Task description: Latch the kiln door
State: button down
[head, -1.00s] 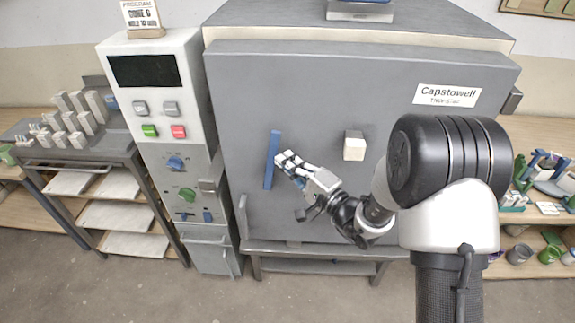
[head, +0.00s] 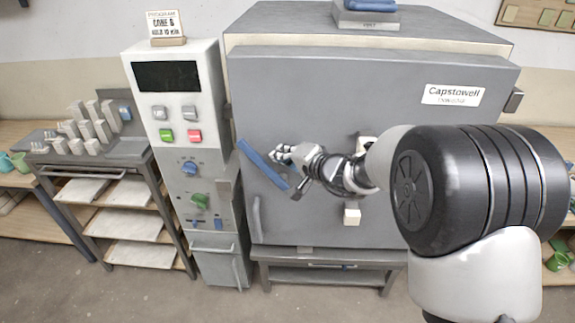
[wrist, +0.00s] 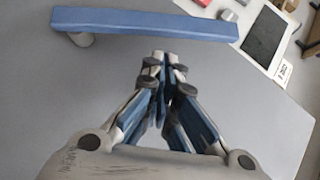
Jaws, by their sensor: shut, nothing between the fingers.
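The grey kiln door (head: 310,100) looks closed against the kiln body. Its blue latch bar (head: 262,164) sits near the door's left edge, slanting from upper left to lower right. In the wrist view the bar (wrist: 150,22) runs across the top on a pale round post, its left end above the post. My gripper (head: 281,155) is just right of the bar's middle. In the wrist view my gripper (wrist: 162,60) is shut and empty, fingertips just short of the bar's lower edge. I cannot tell if they touch it.
A control panel (head: 178,110) with buttons and knobs stands left of the door. A vertical handle (head: 257,220) is low on the door's left edge. Pale blocks (head: 352,216) stick out from the door near my arm. A rack (head: 110,225) stands farther left.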

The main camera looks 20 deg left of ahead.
aim_at(253, 159)
jog(key=a+n+h, duration=0.1)
jog(key=a, duration=0.1)
jog(key=s+a+n+h, duration=0.1)
jog(key=a, duration=0.1)
jog(key=s+a+h+p, duration=0.1)
jog(key=h, duration=0.1)
jog(key=shift+a+f+n, duration=0.3)
jog(key=shift+a+n, duration=0.1)
jog(key=shift+a+f+h+p, duration=0.1)
jog(key=shift+a+h+p, duration=0.2)
jog(key=shift+p, duration=0.25)
jog(key=a+f+h+p, duration=0.1)
jog(key=p, duration=0.3)
jog(key=shift+s+n, duration=0.15)
jog(key=shift+n, duration=0.25)
jog(key=shift+s+a+f+n+h+p, duration=0.15)
jog(key=shift+a+f+h+p, duration=0.4)
jog(key=shift+p, duration=1.1)
jog(key=shift+s+a+f+n+h+p, duration=0.15)
jog(key=shift+a+f+p, duration=0.4)
jog(key=shift+f+p, duration=0.85)
jog(key=shift+s+a+f+n+h+p, duration=0.1)
jog(key=shift+a+f+n+h+p, duration=0.3)
jog(key=shift+p, duration=1.55)
jog(key=shift+a+f, duration=0.1)
jog(key=shift+f, duration=0.15)
